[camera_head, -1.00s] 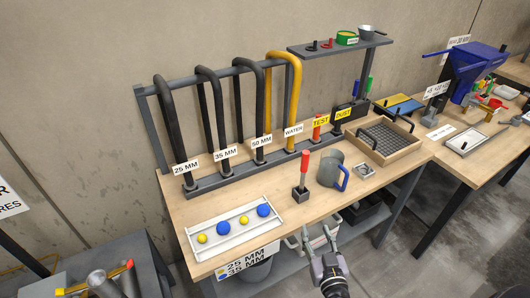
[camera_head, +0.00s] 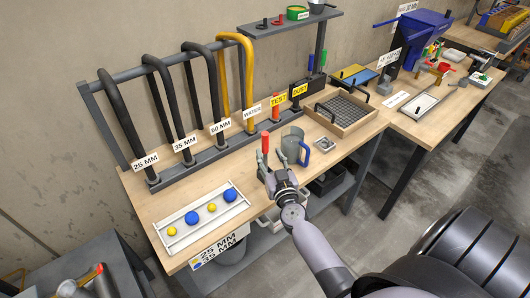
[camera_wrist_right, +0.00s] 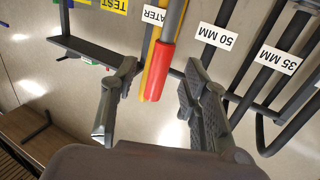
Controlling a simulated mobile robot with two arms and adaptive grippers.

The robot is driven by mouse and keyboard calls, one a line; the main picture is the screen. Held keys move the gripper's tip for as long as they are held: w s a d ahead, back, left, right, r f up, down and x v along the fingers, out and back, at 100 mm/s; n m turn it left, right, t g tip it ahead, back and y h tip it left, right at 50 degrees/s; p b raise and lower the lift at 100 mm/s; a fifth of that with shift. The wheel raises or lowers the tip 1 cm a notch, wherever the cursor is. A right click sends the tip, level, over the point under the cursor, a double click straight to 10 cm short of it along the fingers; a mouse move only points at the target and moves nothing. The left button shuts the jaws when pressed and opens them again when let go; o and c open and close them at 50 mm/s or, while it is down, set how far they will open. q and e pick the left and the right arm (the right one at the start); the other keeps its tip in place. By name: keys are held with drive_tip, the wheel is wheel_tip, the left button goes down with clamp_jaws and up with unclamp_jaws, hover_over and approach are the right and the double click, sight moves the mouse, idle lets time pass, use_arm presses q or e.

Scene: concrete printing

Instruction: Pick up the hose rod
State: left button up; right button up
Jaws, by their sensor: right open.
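The hose rod (camera_head: 265,144), with a red upper part, stands upright on the wooden bench. Its lower part is hidden behind my right gripper in the head view. My right gripper (camera_head: 273,168) is open at the rod. In the right wrist view, the rod's red end (camera_wrist_right: 157,72) and grey shaft show between the spread fingers of the gripper (camera_wrist_right: 150,105), and I see no finger touching it. My left gripper is out of view.
A grey jug (camera_head: 292,145) with a blue handle stands close to the right of the rod. A white tray (camera_head: 201,231) with yellow and blue balls lies at the front left. A hose rack (camera_head: 180,158) with labels stands behind. A sieve box (camera_head: 346,117) lies to the right.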

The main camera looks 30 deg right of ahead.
sight(266, 149)
drive_tip(key=x, duration=0.5)
drive_tip(key=shift+w+b, duration=0.2)
drive_tip(key=shift+b, duration=0.1)
drive_tip(key=shift+s, duration=0.1)
drive_tip(key=shift+c, duration=0.8)
clamp_jaws()
